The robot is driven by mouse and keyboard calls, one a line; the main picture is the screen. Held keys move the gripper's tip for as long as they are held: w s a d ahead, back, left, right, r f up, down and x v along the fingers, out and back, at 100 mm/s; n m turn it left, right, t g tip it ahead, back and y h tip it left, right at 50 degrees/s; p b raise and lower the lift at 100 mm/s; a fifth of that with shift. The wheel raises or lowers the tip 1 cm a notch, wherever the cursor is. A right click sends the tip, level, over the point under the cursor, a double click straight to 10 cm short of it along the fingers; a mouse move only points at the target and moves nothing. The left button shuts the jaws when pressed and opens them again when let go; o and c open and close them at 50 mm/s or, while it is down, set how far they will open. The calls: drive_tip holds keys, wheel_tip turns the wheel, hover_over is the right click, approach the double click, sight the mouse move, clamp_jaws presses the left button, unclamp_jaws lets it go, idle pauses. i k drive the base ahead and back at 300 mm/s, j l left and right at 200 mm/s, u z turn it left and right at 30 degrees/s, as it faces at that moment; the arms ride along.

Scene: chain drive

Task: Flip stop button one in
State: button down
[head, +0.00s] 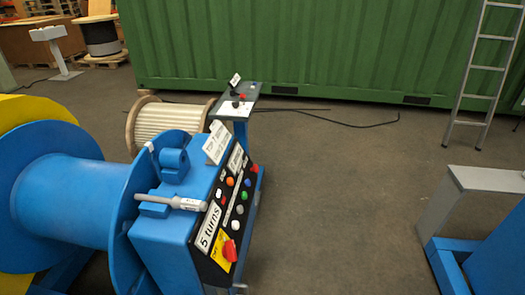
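A blue cabinet (165,245) with a sloped black control panel stands left of the middle. On the panel's lower end, a large red mushroom button (231,250) sits on a yellow plate (217,247). Several smaller red, orange, blue, green and white buttons sit higher on the panel. I cannot read a label that names stop button one, and cannot tell whether the red button is in or out. My gripper is not in view.
A blue drum (70,200) adjoins the cabinet on the left. A grey handle (178,202) and a white sign (216,142) are on the cabinet. A small blue-grey stand (240,108) with knobs is behind. Open floor (335,200) lies to the right, before a grey-topped blue bench (480,180).

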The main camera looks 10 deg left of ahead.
sight(255, 168)
drive_tip(key=i+j, duration=0.15)
drive_tip(key=i, duration=0.75)
drive_tip(key=i+j, duration=0.15)
drive_tip(key=i, duration=0.7)
